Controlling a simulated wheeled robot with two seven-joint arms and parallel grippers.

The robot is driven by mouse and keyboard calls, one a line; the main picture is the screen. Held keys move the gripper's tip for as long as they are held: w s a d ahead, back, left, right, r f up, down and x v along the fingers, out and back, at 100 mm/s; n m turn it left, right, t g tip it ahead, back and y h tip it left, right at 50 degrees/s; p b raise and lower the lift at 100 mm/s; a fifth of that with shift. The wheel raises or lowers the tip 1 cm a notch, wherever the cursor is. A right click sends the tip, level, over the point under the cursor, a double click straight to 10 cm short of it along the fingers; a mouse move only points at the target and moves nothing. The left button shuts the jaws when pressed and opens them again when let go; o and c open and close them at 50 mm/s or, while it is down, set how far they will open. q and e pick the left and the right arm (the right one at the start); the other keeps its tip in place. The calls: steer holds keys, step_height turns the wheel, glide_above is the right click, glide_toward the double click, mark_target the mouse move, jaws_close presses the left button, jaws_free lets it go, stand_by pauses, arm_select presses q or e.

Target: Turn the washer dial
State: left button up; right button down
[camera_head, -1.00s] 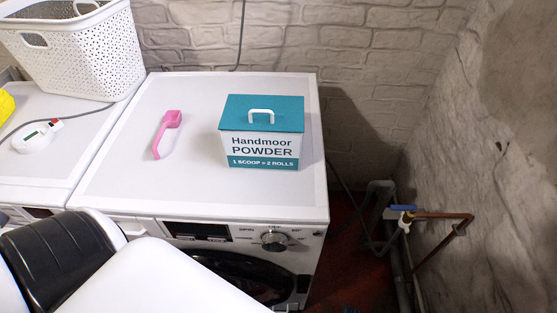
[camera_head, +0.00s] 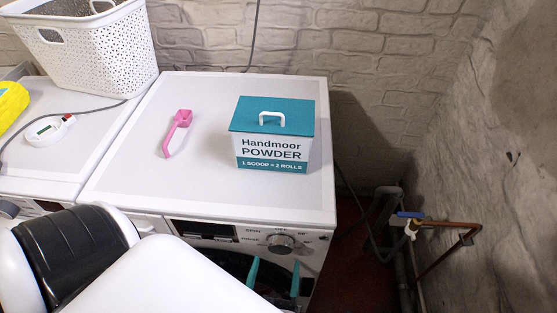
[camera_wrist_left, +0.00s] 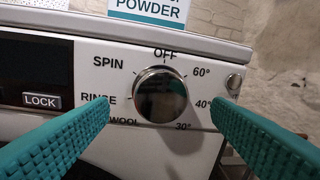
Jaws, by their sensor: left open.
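The washer (camera_head: 205,205) stands in the middle, white, with its control panel on the front. The dial (camera_head: 281,243) is a round silver knob on the panel. In the left wrist view the dial (camera_wrist_left: 160,95) is ringed by the labels OFF, 60°, 40°, 30°, WOOL, RINSE and SPIN. I cannot tell which label it points to. My left gripper (camera_head: 274,268) is open, its teal fingers just below the dial in the head view. In the left wrist view the fingers are to either side of the dial, apart from it. My right gripper is not in view.
On the washer top are a teal and white powder box (camera_head: 270,150) and a pink scoop (camera_head: 177,133). A white basket (camera_head: 100,55) and a white device (camera_head: 50,130) sit on the left machine. Pipes with a blue valve (camera_head: 410,215) run along the right wall.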

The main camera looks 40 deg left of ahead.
mark_target(279, 250)
arm_select(q)
steer(key=shift+p+x, duration=0.4)
steer(key=shift+x, duration=1.8)
steer(key=shift+c, duration=0.3)
steer(key=c, duration=0.8)
